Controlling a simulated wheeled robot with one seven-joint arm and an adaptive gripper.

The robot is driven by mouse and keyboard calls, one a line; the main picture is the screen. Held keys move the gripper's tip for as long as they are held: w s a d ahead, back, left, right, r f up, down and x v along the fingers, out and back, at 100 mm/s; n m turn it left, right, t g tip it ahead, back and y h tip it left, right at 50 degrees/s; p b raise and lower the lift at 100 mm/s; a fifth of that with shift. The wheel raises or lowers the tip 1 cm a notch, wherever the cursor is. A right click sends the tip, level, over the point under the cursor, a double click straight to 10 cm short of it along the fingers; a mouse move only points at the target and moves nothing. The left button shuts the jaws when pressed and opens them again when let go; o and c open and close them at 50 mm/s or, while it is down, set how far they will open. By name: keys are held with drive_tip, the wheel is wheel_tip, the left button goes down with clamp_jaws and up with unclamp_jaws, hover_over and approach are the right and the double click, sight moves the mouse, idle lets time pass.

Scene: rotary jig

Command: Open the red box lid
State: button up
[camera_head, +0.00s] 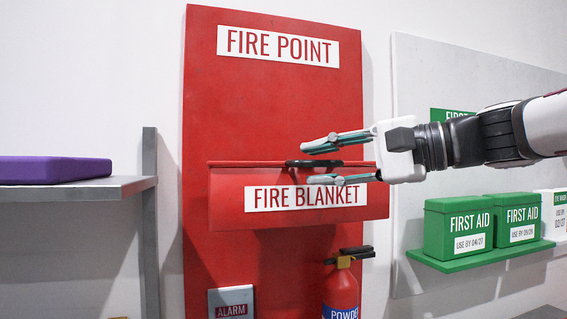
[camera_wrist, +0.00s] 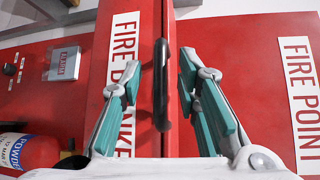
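The red box (camera_head: 228,205) labelled FIRE BLANKET is mounted on the red FIRE POINT board. Its thin red lid (camera_head: 245,163) lies flat along the top and looks shut. A black handle (camera_head: 313,162) is on the lid's front edge. My gripper (camera_head: 322,164) reaches in from the right with its fingers open, one above and one below the handle. In the wrist view the black handle (camera_wrist: 161,85) stands between the two teal fingertips, with a gap on each side. The fingers do not appear to touch it.
A red extinguisher (camera_head: 341,295) and an alarm panel (camera_head: 231,301) are below the box. Green first aid boxes (camera_head: 458,228) stand on a green shelf at the right. A purple slab (camera_head: 55,170) lies on a grey shelf (camera_head: 75,191) at the left.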

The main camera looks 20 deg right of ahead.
drive_tip(key=shift+w+a, duration=0.25)
drive_tip(key=shift+a, duration=0.05)
drive_tip(key=shift+c, duration=0.6)
clamp_jaws()
